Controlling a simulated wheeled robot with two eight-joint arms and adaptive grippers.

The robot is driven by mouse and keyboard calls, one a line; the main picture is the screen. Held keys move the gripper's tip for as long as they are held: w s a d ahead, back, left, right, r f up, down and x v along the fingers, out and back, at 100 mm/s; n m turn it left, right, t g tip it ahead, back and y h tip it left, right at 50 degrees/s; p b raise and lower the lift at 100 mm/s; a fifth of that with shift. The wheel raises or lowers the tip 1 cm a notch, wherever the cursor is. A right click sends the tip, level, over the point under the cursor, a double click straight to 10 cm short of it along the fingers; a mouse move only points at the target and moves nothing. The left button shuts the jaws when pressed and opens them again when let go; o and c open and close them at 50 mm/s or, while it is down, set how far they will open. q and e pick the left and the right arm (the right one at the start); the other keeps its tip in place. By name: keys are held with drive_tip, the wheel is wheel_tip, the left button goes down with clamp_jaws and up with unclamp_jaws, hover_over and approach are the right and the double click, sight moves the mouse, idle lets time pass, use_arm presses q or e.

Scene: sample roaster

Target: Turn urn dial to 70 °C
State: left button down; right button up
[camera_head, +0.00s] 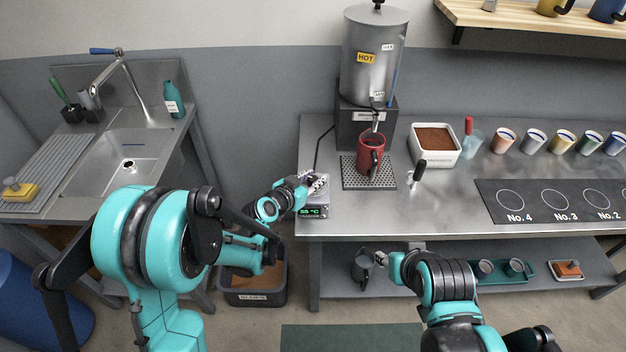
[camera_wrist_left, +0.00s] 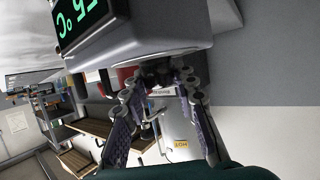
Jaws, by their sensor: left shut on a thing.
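The urn (camera_head: 372,50) is a steel cylinder with a yellow HOT label, on a dark stand at the back of the counter. Its control box (camera_head: 325,200) sits at the counter's left front corner. The green display (camera_head: 309,212) appears to read 55 °C; it is also partly visible, turned over, in the left wrist view (camera_wrist_left: 82,18). My left gripper (camera_head: 318,182) is at the box, shut on the dial, which its fingers (camera_wrist_left: 167,80) mostly hide. My right gripper (camera_head: 381,258) is low in front of the counter, away from the box; its finger state is unclear.
A red mug (camera_head: 371,158) stands on the drip grate (camera_head: 354,184) under the urn tap. A white bin of grounds (camera_head: 410,150) and several cups are to the right.

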sight(313, 179)
use_arm(q)
drive_tip(key=m+g+h, duration=0.2)
drive_tip(key=m+h, duration=0.1)
drive_tip(key=shift+a+g+b, duration=0.1)
drive_tip(key=shift+g+b, duration=0.2)
drive_tip(key=m+g+h, duration=0.2)
drive_tip(key=m+g, duration=0.2)
drive_tip(key=m, duration=0.1)
drive_tip(key=shift+g+h, duration=0.4)
drive_tip(key=m+g, duration=0.4)
drive_tip(key=g, duration=0.1)
drive_tip(key=shift+p, duration=0.3)
drive_tip(key=shift+f+m+g+y+p, duration=0.15)
drive_tip(key=shift+m+g+y+p, duration=0.2)
drive_tip(key=shift+m+g, duration=1.8)
drive_tip(key=shift+s+g, duration=0.1)
drive_tip(key=shift+g, duration=0.15)
drive_tip(key=c, duration=1.2)
unclamp_jaws()
wheel_tip(313, 179, up, 10)
drive_tip(key=shift+r, duration=0.1)
